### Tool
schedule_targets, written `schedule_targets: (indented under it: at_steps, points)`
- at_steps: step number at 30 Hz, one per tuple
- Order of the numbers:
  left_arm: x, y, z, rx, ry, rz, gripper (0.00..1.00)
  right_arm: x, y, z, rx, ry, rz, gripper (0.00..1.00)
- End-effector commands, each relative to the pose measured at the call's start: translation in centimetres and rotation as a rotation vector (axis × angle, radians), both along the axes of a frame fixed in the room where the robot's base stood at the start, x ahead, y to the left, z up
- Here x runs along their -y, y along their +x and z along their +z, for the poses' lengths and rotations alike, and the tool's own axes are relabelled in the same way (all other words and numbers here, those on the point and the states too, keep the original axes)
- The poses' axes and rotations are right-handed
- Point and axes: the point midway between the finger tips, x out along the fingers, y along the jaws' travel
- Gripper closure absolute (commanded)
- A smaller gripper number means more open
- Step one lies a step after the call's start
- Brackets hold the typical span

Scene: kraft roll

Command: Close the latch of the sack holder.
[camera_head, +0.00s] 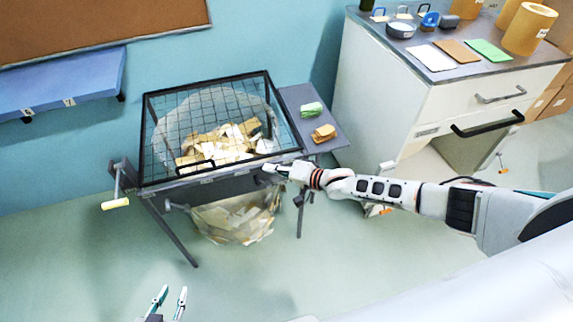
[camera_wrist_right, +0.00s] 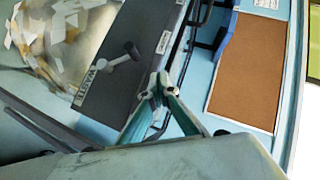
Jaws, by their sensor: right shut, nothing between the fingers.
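The sack holder (camera_head: 150,186) is a dark frame on legs with a black mesh lid (camera_head: 210,100) lying over its top. A clear sack (camera_head: 235,218) of paper scraps hangs inside it. My right gripper (camera_head: 268,169) is shut and empty at the holder's front right edge. In the right wrist view its fingertips (camera_wrist_right: 165,88) meet beside a dark front panel (camera_wrist_right: 115,85). A grey lever with a dark knob (camera_wrist_right: 131,50) sits on that panel, apart from the fingertips; I cannot tell whether it is the latch. My left gripper (camera_head: 170,298) is open and empty, low in the head view.
A crank with a pale handle (camera_head: 116,203) sticks out at the holder's left. A side shelf (camera_head: 328,140) carries a green bundle (camera_head: 312,109) and a brown bundle (camera_head: 323,133). A white cabinet (camera_head: 420,110) stands at the right. The floor before the holder is clear.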

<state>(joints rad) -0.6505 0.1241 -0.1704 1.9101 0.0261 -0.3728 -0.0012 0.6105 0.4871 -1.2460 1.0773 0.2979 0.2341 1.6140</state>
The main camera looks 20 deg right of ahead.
Motion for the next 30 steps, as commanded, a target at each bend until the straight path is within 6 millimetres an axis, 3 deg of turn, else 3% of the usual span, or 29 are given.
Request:
schedule_targets:
  at_steps: [15, 30]
  points:
    - [0.7, -0.4, 0.1, -0.002, -0.015, 0.001, 0.73, 2.9, -5.1, 4.1, -0.001, 0.001, 0.001, 1.00]
    - [0.5, 0.2, 0.3, 0.006, -0.010, -0.002, 0.73, 3.4, -5.9, 4.9, 0.001, 0.000, 0.002, 1.00]
